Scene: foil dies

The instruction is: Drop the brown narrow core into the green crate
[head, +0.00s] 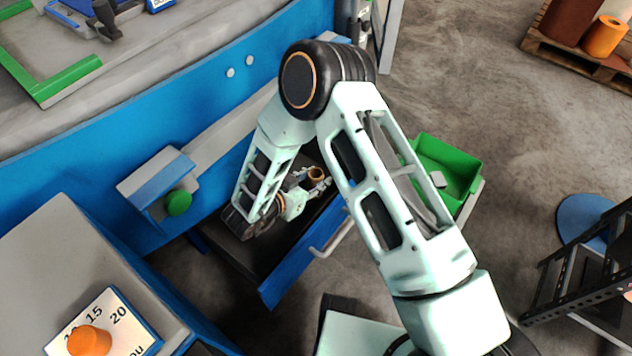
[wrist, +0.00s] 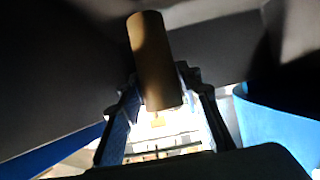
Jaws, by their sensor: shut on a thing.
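The brown narrow core (head: 317,173) is a small hollow tube, held in my gripper (head: 308,182) over the dark inside of an open blue drawer (head: 285,271). In the wrist view the core (wrist: 154,55) stands slightly tilted between the two fingers of my gripper (wrist: 160,82), which are shut on it. The green crate (head: 452,154) is to the right of the drawer in the head view, partly hidden behind my arm. A small light grey piece (head: 438,179) lies in it.
The drawer's grey handle (head: 331,239) sticks out towards the crate. A black rack (head: 590,262) stands at the right. Open concrete floor lies beyond the crate.

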